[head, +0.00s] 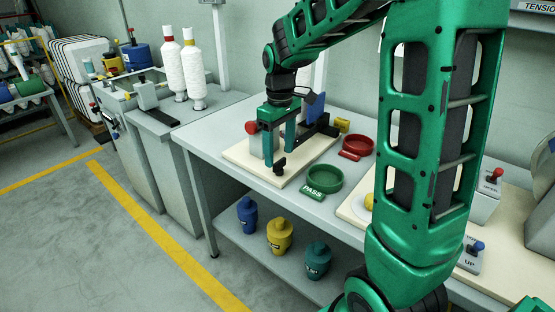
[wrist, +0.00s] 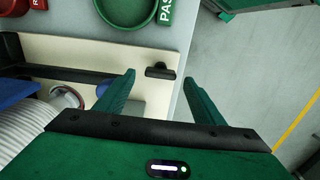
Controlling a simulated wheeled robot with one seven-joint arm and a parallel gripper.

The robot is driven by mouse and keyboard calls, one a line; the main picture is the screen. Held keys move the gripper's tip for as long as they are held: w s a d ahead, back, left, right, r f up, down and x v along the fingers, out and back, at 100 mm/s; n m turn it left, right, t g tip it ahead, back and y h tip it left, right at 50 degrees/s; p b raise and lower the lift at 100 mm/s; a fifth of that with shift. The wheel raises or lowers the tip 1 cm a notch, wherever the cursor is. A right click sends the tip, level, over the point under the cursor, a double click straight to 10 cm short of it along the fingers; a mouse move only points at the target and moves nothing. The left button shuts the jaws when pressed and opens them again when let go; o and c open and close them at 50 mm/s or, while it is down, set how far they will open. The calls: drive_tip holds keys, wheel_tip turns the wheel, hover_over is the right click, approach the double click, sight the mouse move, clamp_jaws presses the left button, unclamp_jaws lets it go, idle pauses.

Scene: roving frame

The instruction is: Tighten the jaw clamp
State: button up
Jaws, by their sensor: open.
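The jaw clamp is on a cream board (head: 236,155) on the workbench. Its black bar and a blue upright part (head: 315,106) show behind my gripper (head: 280,155). A black T-shaped handle (head: 279,166) is at the board's front edge. In the wrist view the handle (wrist: 160,70) lies between my fingertips, with a gap on each side. My gripper is open and empty, fingers pointing down; it also shows in the wrist view (wrist: 159,77). A white ribbed cylinder (wrist: 30,135) is at the wrist view's lower left. My gripper hides part of the clamp in the head view.
A green PASS tray (head: 324,180) and a red tray (head: 358,145) are right of the board. A red knob (head: 252,127) is left of my gripper. White cones (head: 193,75) stand on the neighbouring bench. Coloured jars (head: 279,237) are on the lower shelf.

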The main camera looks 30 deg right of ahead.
sight(279, 161)
drive_tip(key=shift+f, duration=1.6)
drive_tip(key=c, duration=1)
drive_tip(key=shift+c, duration=0.2)
